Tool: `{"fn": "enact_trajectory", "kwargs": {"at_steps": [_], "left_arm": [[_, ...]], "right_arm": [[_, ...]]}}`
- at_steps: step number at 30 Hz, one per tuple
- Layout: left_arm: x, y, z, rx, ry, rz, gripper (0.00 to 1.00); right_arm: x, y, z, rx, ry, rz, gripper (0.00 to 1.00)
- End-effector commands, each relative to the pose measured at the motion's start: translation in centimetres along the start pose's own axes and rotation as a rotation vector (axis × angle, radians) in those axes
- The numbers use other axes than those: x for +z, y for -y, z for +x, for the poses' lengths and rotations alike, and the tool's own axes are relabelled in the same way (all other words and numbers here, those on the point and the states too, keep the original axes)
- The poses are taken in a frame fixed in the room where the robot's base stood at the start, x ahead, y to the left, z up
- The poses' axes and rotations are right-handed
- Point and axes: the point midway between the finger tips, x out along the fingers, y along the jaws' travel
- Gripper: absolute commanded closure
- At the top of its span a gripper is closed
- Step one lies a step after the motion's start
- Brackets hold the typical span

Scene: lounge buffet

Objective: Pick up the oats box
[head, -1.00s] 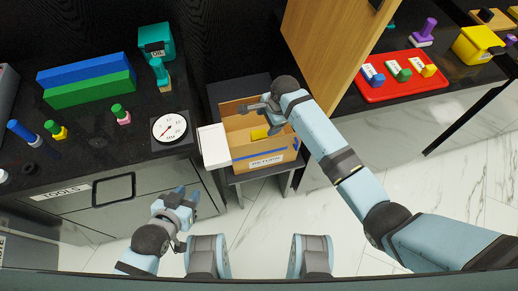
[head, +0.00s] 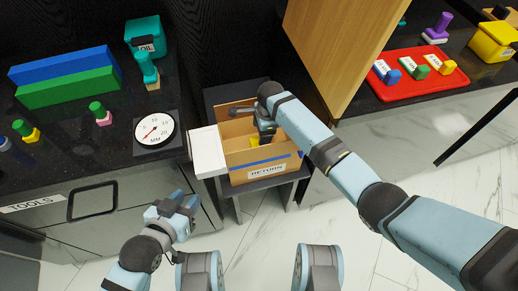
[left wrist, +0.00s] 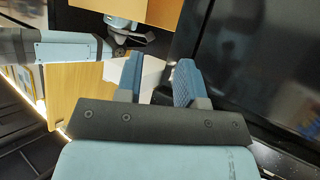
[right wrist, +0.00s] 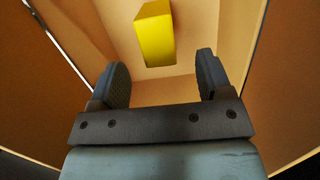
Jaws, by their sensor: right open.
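A plain yellow box (right wrist: 155,35) lies inside the open brown carton labelled RETURN (head: 265,174). I see no oats label on it, so I cannot confirm that it is the oats box. In the head view only a small yellow patch (head: 283,137) of it shows. My right gripper (right wrist: 161,66) points down into the carton, open and empty, with the yellow box just beyond its fingertips, roughly between them. The right arm hides part of the carton in the head view. My left gripper (head: 180,204) is open and empty, low and left of the carton.
A white panel or box (head: 207,152) adjoins the carton's left side. The carton stands on a dark stand between the black tool counter (head: 60,140) and a wooden panel (head: 335,50). A dial gauge (head: 155,130) sits near the counter's edge. A red tray (head: 405,95) is at right.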

Motion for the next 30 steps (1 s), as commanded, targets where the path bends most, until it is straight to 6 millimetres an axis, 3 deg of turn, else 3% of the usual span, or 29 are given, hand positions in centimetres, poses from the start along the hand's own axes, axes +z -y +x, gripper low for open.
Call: {"fn": "enact_trajectory", "kwargs": {"at_steps": [5,9,13,20,21,28,30], "left_arm": [[0.4,0.1,0.2,0.002,-0.004,-0.001,0.65],[0.7,0.0,0.5,0.008,-0.023,-0.009,0.65],[-2.2,-0.8,0.6,0.037,-0.127,-0.005,0.65],[-2.6,-1.1,0.5,0.043,-0.142,-0.010,0.65],[-2.6,-1.1,0.5,0.043,-0.141,-0.011,0.65],[-2.6,-1.1,0.5,0.043,-0.140,-0.011,0.65],[-2.6,-1.1,0.5,0.043,-0.140,-0.011,0.65]], "right_arm": [[0.0,-0.1,1.3,0.000,-0.001,-0.001,0.28],[0.1,-0.3,3.5,0.000,-0.002,-0.002,0.28],[0.2,-0.3,5.1,-0.001,-0.001,-0.002,0.28],[0.2,-0.3,5.3,-0.001,0.000,-0.001,0.28],[0.2,-0.3,5.3,-0.001,0.000,-0.001,0.30],[0.2,-0.3,5.3,-0.001,0.000,-0.001,0.83],[0.2,-0.3,5.3,-0.001,0.000,-0.001,0.84]]}}
